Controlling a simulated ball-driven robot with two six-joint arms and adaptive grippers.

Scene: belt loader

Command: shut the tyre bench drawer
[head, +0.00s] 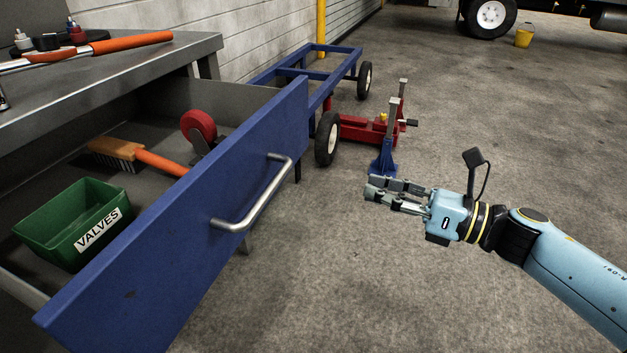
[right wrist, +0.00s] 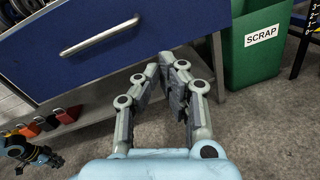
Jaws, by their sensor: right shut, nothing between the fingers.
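The tyre bench drawer (head: 190,225) stands open, its blue front pulled well out from the grey bench (head: 150,60). A silver bar handle (head: 257,203) runs across the front, and it also shows in the right wrist view (right wrist: 100,34). Inside lie a green box labelled VALVES (head: 75,222), a brush with an orange handle (head: 135,155) and a red wheel (head: 198,127). My right gripper (head: 368,188) is shut and empty, to the right of the drawer front and apart from it.
A blue frame trolley (head: 305,72) on wheels, a red jack (head: 365,128) and a blue stand (head: 387,150) are behind the drawer. A green SCRAP bin (right wrist: 258,45) shows in the right wrist view.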

